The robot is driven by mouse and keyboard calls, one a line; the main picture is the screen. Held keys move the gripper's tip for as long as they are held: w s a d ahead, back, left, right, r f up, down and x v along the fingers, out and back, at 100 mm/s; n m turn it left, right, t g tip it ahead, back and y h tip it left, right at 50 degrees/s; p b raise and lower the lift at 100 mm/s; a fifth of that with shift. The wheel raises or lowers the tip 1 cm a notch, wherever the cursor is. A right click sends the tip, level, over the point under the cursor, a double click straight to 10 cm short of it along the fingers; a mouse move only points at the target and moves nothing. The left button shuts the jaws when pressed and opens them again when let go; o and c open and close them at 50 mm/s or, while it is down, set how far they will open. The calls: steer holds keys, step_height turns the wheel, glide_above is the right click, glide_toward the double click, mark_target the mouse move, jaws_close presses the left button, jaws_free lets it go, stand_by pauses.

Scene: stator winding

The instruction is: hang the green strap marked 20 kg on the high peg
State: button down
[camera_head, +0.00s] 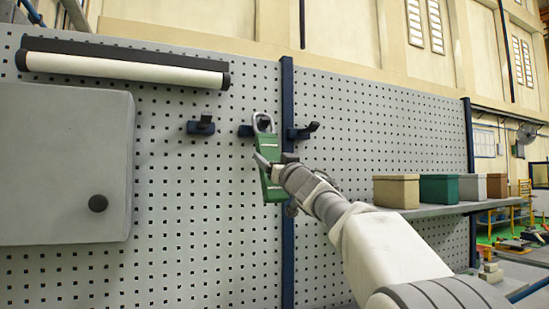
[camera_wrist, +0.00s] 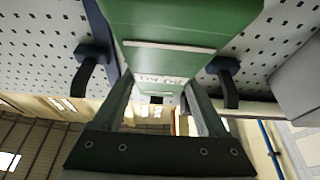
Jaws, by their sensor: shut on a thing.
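The green strap (camera_head: 272,188) is in my gripper, upright in front of the pegboard, with a grey metal loop (camera_head: 263,121) at its top. My gripper (camera_head: 275,163) is shut on it from the right. Other dark pegs are to the left (camera_head: 201,125) and right (camera_head: 302,131).
A grey cabinet (camera_head: 62,165) and a white lamp bar (camera_head: 125,70) are on the pegboard at left. A shelf (camera_head: 440,210) with several boxes stands at right. A dark blue post (camera_head: 287,90) runs behind the strap. The board below the left peg is clear.

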steer(key=shift+w+a+p, duration=0.25)
steer(key=shift+w+a, duration=0.1)
steer(key=shift+w, duration=0.35)
steer(key=shift+w+a+p, duration=0.25)
steer(key=shift+w+a, duration=0.05)
steer(key=shift+w, duration=0.35)
steer(key=shift+w+a+f, duration=0.2)
steer(key=shift+w+f, duration=0.3)
steer(key=shift+f, duration=0.35)
